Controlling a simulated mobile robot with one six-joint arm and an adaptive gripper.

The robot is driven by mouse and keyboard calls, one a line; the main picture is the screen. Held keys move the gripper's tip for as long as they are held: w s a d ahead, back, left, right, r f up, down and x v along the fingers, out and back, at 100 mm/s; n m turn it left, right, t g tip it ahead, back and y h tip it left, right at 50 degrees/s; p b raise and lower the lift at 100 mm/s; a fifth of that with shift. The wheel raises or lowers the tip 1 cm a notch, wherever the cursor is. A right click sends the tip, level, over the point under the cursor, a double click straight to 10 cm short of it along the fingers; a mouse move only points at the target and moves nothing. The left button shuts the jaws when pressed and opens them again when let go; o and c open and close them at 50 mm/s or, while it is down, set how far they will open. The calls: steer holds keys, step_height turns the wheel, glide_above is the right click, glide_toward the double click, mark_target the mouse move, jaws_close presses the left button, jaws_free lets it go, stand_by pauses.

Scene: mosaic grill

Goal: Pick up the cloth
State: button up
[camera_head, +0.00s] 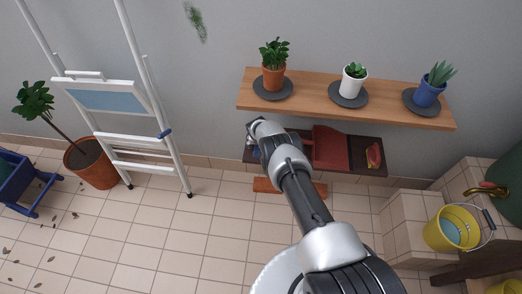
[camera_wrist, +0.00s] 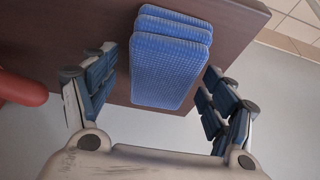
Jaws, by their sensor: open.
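A blue, textured folded cloth (camera_wrist: 168,62) lies on a dark brown shelf (camera_wrist: 70,22) in the wrist view, in several layers, with its near end at the shelf edge. My gripper (camera_wrist: 160,68) is open, with one finger to the left of the cloth and one to the right. Gaps show between both fingers and the cloth, and it holds nothing. In the head view my arm reaches to the left end of the low dark shelf (camera_head: 370,168), and the cloth cannot be made out there.
A wooden shelf (camera_head: 400,112) with three potted plants hangs above the low shelf. A red object (camera_head: 330,148) and a red-yellow item (camera_head: 374,155) sit on the low shelf. A stepladder (camera_head: 160,130) stands left. A yellow bucket (camera_head: 450,232) is right.

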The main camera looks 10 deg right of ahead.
steer(key=shift+f, duration=0.2)
stand_by(0.6)
steer(key=c, duration=1.1)
